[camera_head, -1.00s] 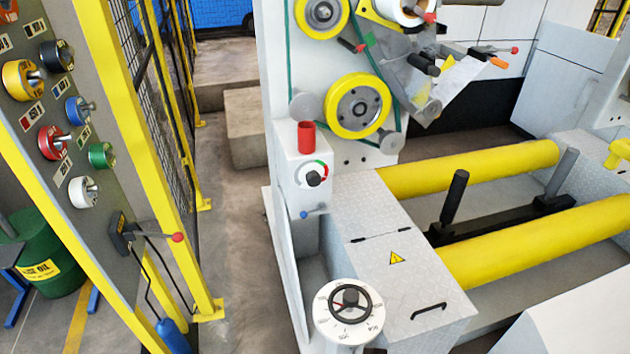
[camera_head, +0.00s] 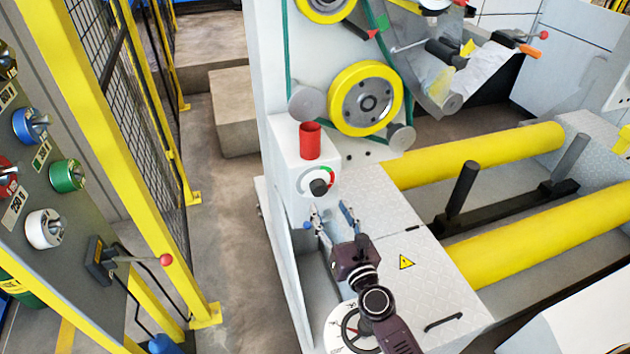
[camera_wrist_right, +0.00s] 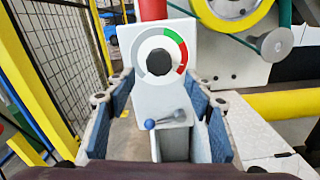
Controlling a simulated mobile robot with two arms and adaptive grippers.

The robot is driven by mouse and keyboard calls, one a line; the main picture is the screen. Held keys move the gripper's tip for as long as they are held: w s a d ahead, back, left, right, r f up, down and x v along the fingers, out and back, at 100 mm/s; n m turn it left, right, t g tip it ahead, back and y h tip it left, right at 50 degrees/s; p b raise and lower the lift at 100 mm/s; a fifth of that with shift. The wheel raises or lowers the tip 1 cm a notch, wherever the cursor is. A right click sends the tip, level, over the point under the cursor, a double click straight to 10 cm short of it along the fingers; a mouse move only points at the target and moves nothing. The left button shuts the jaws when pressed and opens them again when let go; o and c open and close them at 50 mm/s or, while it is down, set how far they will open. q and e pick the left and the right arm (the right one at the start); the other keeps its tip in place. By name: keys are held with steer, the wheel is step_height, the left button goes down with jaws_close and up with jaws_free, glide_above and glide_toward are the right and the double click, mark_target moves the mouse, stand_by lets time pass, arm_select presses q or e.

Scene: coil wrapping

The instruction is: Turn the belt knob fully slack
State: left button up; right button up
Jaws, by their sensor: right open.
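The belt knob (camera_head: 318,187) is a black knob on a white box, with a dial ring of grey, green and red around it. It also shows in the right wrist view (camera_wrist_right: 159,62), straight ahead and above the middle. My right gripper (camera_head: 331,209) is open and empty, below and in front of the knob, apart from it. In the right wrist view its two blue-padded fingers (camera_wrist_right: 158,108) stand wide at left and right, with the knob between and beyond them. My left gripper is not in view.
A small blue-tipped lever (camera_wrist_right: 165,120) sits just below the dial. A red cylinder (camera_head: 310,140) stands on top of the box. Yellow rollers (camera_head: 480,155) lie to the right; a yellow-framed fence (camera_head: 150,130) stands left.

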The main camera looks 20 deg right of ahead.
mark_target(321, 191)
steer(key=w, duration=0.3)
steer(key=shift+w+r, duration=0.15)
steer(key=shift+r, duration=0.2)
steer(key=shift+w+a+f, duration=0.1)
steer(key=shift+w+f, duration=0.05)
steer(key=shift+w, duration=1.55)
steer(key=shift+c, duration=0.6)
steer(key=c, duration=1)
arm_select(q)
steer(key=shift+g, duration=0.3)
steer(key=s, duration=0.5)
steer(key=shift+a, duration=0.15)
arm_select(e)
steer(key=shift+c, duration=0.2)
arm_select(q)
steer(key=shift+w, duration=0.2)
